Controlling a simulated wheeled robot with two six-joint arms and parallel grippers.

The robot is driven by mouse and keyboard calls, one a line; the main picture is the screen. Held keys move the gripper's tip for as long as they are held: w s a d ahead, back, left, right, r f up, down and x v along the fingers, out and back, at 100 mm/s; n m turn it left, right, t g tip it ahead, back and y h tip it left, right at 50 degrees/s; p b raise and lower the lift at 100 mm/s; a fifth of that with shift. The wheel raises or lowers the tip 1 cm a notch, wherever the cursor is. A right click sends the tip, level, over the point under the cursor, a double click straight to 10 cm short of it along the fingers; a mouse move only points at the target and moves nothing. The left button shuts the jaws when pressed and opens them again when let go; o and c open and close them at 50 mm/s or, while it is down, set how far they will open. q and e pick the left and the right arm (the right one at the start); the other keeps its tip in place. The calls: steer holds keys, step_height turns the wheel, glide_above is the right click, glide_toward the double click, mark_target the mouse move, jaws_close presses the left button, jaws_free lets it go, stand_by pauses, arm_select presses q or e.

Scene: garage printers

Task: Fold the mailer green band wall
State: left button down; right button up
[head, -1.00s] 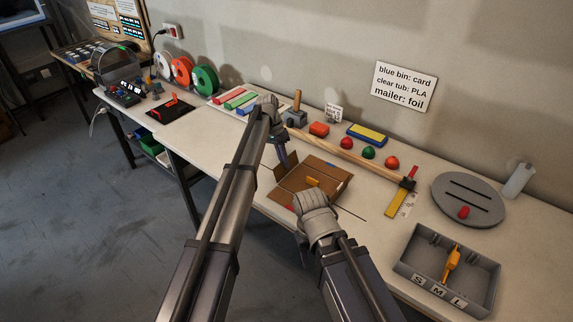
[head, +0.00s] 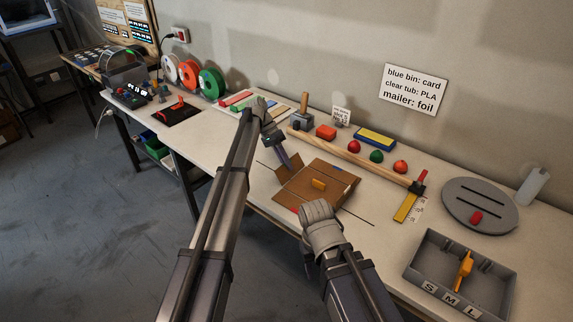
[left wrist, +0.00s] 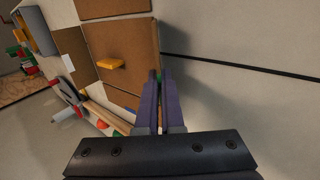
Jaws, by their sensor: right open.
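The brown cardboard mailer (head: 300,190) lies on the bench, with a yellow-orange block (head: 319,184) on it. It also shows in the left wrist view (left wrist: 125,45), with the block (left wrist: 110,64). A small green patch (left wrist: 158,75), perhaps the green band, shows at the left fingertips. My left gripper (head: 289,166) is at the mailer's back-left side, beside a brown flap (head: 267,171). Its fingers (left wrist: 160,76) look shut together; I see no wall clearly between them. My right gripper (head: 318,207) is open at the mailer's front edge; its fingertips are mostly hidden.
A wooden bar (head: 350,155) lies behind the mailer, with red and green domes (head: 376,156) beyond. A grey sorting tray (head: 425,250) and a grey disc (head: 500,215) are at the right. Filament spools (head: 211,83) stand at the far left.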

arm_select(q)
steer(key=c, duration=1)
jaws_free()
steer(key=shift+c, duration=0.2)
steer(key=p+v, duration=0.6)
steer(key=v, duration=0.2)
steer(key=shift+f, duration=0.1)
